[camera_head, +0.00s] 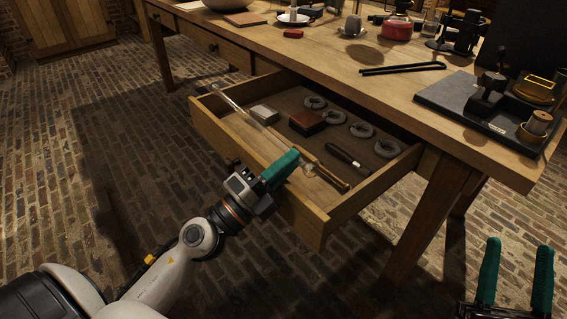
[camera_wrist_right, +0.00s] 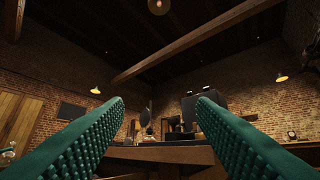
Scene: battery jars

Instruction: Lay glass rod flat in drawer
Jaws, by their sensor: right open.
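The wooden drawer (camera_head: 272,187) is pulled out below the workbench. A clear, pale glass rod (camera_head: 238,106) slants along the left part of the drawer from its far left corner towards my left gripper. I cannot tell whether it lies fully flat, and its near end is hard to make out. My left gripper (camera_head: 290,158) is at the drawer's front wall, its green fingers over the rim near the rod. The fingers overlap in this view, so their gap is hidden. My right gripper (camera_head: 515,272) is open and empty at the lower right, apart from the drawer; its fingers also show in the right wrist view (camera_wrist_right: 160,105).
The drawer also holds a pale block (camera_head: 264,114), a reddish-brown box (camera_head: 307,123), several grey rings (camera_head: 361,130), a dark-handled tool (camera_head: 345,156) and a brown-handled tool (camera_head: 332,178). On the bench are black tongs (camera_head: 402,68) and a dark board (camera_head: 455,98).

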